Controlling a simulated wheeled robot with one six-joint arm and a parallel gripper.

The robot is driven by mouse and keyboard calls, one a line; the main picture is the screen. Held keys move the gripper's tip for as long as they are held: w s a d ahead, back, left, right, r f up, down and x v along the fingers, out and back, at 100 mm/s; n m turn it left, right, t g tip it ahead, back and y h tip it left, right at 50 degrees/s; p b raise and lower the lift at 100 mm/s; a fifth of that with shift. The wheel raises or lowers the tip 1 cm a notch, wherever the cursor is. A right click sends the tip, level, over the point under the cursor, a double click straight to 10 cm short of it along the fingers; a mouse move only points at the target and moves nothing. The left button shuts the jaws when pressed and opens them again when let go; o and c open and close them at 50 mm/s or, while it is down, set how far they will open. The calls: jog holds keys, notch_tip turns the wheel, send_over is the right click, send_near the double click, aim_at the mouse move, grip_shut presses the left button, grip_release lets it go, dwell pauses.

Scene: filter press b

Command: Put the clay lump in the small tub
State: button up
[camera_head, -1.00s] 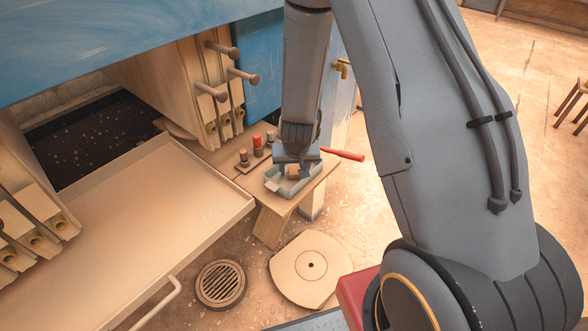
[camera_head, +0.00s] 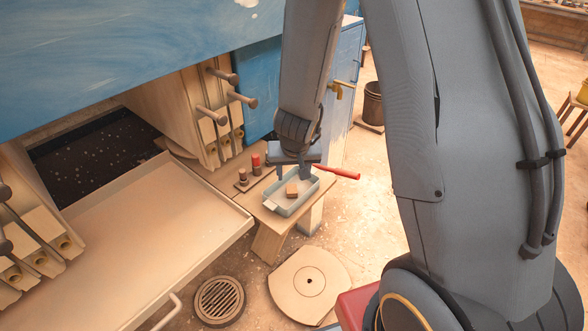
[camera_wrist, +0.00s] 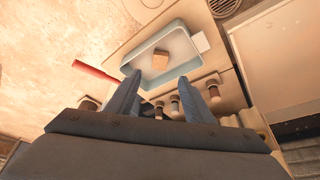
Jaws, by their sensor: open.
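The clay lump (camera_head: 291,190), a small tan block, rests inside the pale blue-grey small tub (camera_head: 278,208) on the wooden bench. In the wrist view the lump (camera_wrist: 161,62) sits on the tub's floor, clear of the walls of the tub (camera_wrist: 141,74). My gripper (camera_head: 293,174) is open and empty, just above the tub's back side. In the wrist view the two fingers of my gripper (camera_wrist: 162,97) are spread apart, with no contact with the lump.
A red handle (camera_head: 336,172) lies right of the tub and also shows in the wrist view (camera_wrist: 95,70). Small plugs (camera_head: 256,163) stand on a strip behind the tub. A wide tan tray (camera_head: 150,225) fills the left. A drain grate (camera_head: 219,300) and round disc (camera_head: 311,285) lie on the floor.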

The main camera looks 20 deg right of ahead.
jog(key=s+d+r+n+g+y, duration=0.1)
jog(key=s+r+n+g, duration=0.1)
jog(key=s+r, duration=1.1)
jog(key=shift+s, duration=1.1)
jog(key=shift+r, duration=0.1)
jog(key=shift+g, duration=0.5)
notch_tip(320, 180, down, 5)
jog(key=b, duration=0.4)
jog(key=shift+b, duration=0.3)
